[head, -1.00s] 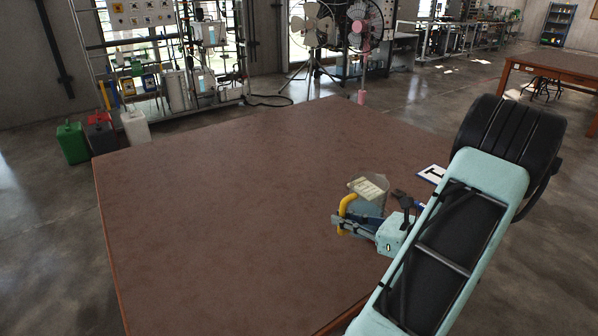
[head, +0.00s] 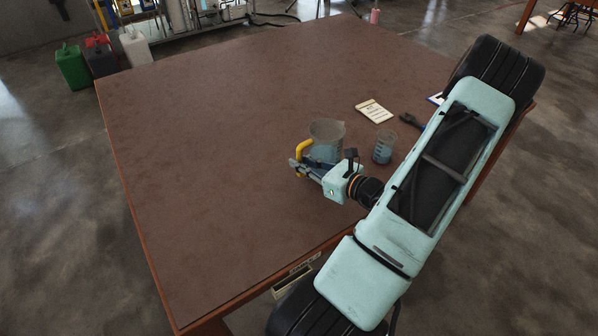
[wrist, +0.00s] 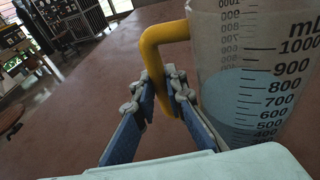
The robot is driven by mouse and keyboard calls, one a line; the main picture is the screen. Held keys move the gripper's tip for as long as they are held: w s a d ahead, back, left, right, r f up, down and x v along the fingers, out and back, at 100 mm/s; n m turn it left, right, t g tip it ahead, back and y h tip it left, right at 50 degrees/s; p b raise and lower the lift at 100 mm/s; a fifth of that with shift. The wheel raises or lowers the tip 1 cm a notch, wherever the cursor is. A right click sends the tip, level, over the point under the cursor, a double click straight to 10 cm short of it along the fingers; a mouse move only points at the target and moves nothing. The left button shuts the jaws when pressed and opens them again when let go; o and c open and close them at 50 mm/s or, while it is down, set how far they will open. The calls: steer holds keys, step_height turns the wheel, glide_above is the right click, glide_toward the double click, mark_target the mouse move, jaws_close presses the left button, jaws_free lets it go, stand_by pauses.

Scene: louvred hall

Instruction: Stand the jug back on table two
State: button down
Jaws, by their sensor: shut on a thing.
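The jug (head: 328,132) is clear and graduated, with a yellow handle (head: 305,147) and some bluish liquid inside. It looks upright, over the right half of the brown table (head: 210,160). My gripper (head: 296,168) is shut on the yellow handle, on the jug's left side. In the wrist view the blue-padded fingers (wrist: 160,95) close around the lower handle, and the jug (wrist: 255,75) fills the right side with its liquid level. The jug's base is hidden, so I cannot tell whether it touches the tabletop.
A small beaker (head: 383,147) with bluish liquid stands right of the jug. The table's left and far parts are clear. Jerrycans (head: 72,67) stand on the floor at left.

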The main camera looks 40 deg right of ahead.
mark_target(300, 173)
steer(key=shift+w+a+f, duration=0.1)
steer(key=shift+w+f, duration=0.05)
steer(key=shift+f, duration=0.75)
steer(key=shift+w+a+f, duration=0.1)
steer(key=shift+f, duration=0.8)
steer(key=c, duration=2)
jaws_free()
steer(key=shift+f, duration=0.15)
steer(key=shift+o, duration=0.2)
steer(key=shift+s+r, duration=0.1)
steer(key=shift+r, duration=0.1)
steer(key=v, duration=1.2)
steer(key=shift+b, duration=0.45)
steer(key=shift+f, duration=0.1)
